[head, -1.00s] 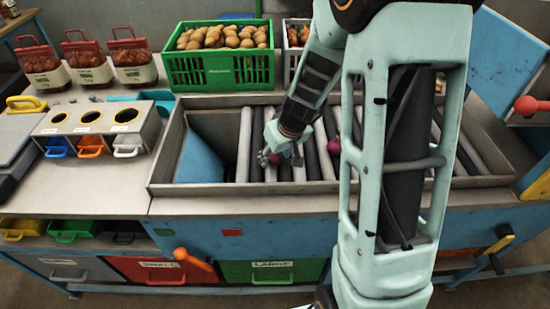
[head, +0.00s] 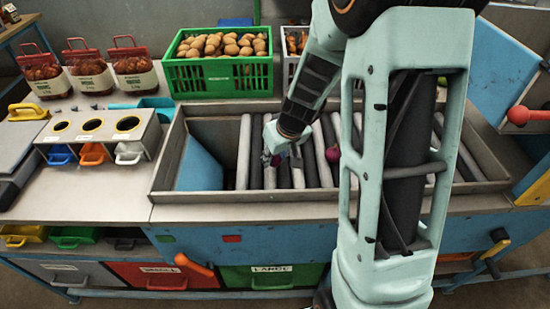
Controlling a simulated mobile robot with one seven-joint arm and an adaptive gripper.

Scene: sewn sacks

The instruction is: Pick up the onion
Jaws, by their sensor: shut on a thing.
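A small red-purple onion (head: 276,160) shows at the fingers of my gripper (head: 268,157), over the left part of the roller bed. My gripper is shut on it, with the fingers partly hiding it. I cannot tell how far the held onion is above the rollers.
The roller bed (head: 243,160) has a raised metal rim and a blue sloped plate (head: 200,165) at left. A green crate of potatoes (head: 218,72) stands behind. Filled bags (head: 132,72) and a sorting box with holes (head: 92,130) stand left. Bare counter lies at front left.

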